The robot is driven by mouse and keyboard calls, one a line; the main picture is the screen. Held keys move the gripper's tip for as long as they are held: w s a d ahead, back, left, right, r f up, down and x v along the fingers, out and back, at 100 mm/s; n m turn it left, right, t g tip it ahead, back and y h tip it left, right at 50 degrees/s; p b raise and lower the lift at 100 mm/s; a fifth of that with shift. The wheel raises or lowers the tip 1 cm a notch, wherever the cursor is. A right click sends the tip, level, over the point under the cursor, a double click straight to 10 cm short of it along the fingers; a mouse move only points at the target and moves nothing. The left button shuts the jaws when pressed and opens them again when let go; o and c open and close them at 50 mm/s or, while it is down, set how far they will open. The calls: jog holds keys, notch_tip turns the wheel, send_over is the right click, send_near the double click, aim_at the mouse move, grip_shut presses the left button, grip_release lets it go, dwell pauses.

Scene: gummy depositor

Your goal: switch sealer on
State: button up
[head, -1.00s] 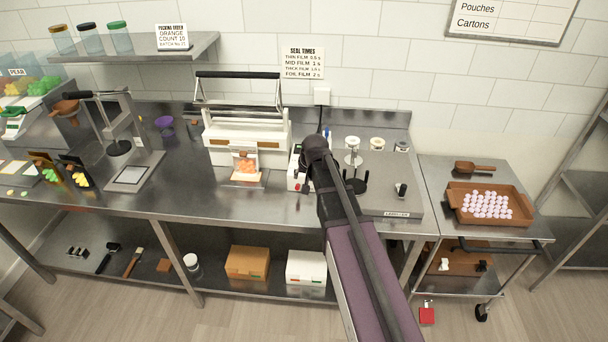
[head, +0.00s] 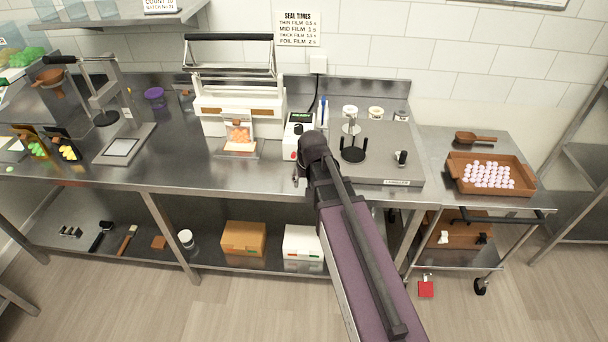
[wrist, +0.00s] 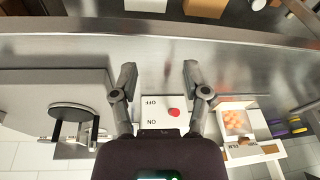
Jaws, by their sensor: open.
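The sealer (head: 238,112) is a white machine with a raised black bar handle, on the steel counter. A pouch with orange pieces (head: 239,137) stands at its front. A small white control box (head: 297,122) with a display and a red knob stands right of the sealer. In the head view my wrist hides part of the box.
A grey plate with a black stand (head: 353,154) is close to the right of the box. A cart with a brown tray of pale pieces (head: 457,180) is at right. The counter front left of my gripper is clear.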

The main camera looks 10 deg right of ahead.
jog(key=s+f+n+g+b, duration=0.1)
jog(key=s+f+b, duration=0.5)
jog(key=s, duration=0.6)
jog(key=shift+s+a+f+n+g+h+b, duration=0.2)
jog(key=shift+f+n+g+h+b, duration=0.15)
jog(key=shift+f+g, duration=0.5)
